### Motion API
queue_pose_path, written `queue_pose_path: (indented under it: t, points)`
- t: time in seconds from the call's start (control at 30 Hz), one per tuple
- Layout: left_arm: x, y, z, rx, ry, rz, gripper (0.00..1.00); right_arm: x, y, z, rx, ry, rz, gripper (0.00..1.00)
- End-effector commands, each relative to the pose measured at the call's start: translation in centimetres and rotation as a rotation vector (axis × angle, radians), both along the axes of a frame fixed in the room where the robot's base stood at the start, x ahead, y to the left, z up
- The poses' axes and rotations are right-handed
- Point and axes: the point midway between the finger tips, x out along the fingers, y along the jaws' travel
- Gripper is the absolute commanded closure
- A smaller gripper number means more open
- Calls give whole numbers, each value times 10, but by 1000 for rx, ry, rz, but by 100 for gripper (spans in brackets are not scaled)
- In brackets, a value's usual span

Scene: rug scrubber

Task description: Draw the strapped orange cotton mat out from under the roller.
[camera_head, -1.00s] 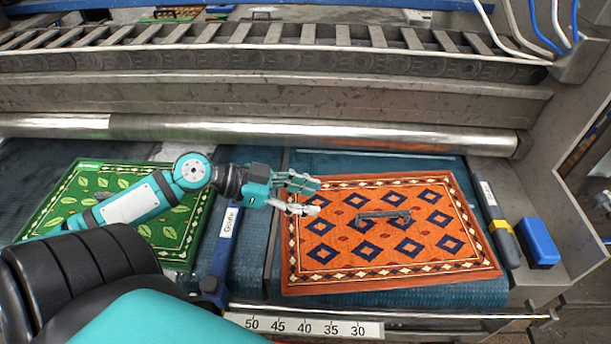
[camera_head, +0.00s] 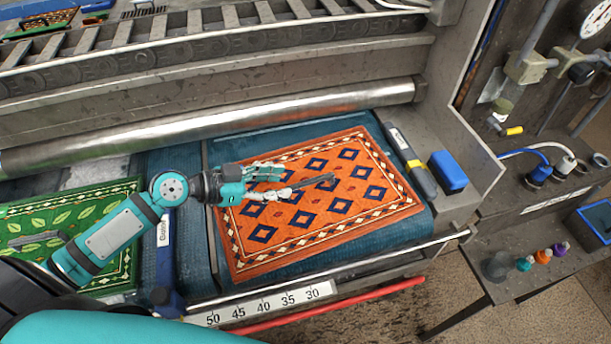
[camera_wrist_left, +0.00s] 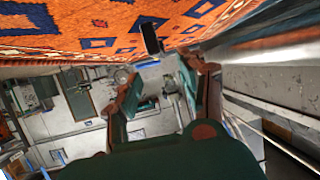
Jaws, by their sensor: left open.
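The orange mat (camera_head: 318,222) with dark blue diamonds lies flat on the blue bed. Its far edge shows a little in front of the steel roller (camera_head: 260,117). A dark strap or handle (camera_head: 318,182) sits on top of the mat near its middle. My left gripper (camera_head: 277,183) is open over the mat's left part, with its fingertips close to the strap's left end. I cannot tell if they touch it. In the left wrist view the mat (camera_wrist_left: 190,20) fills the top, and a dark piece (camera_wrist_left: 150,38) shows beyond the spread fingers. My right gripper is not in view.
A green leaf-patterned mat (camera_head: 108,258) lies to the left, past a blue labelled bar (camera_head: 165,250). A grey-and-yellow tool (camera_head: 412,163) and a blue block (camera_head: 448,171) lie right of the orange mat. A scale strip (camera_head: 263,305) and red bar (camera_head: 330,308) run along the front.

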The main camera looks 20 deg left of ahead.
Motion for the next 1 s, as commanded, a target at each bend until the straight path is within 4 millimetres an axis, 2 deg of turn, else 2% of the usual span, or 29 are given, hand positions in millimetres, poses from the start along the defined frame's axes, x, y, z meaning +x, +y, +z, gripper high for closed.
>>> queue_pose_path:
  t: [0.03,0.2,0.4,0.87,1.0]
  points:
    - [8,-8,1,-5,-2,2,58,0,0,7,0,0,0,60]
    - [27,-30,-12,-5,-1,1,58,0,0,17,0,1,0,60]
    - [42,-47,-24,-2,1,1,58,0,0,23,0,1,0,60]
    - [46,-53,-29,0,1,-1,58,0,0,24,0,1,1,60]
    - [46,-53,-29,0,1,-1,76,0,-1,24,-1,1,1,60]
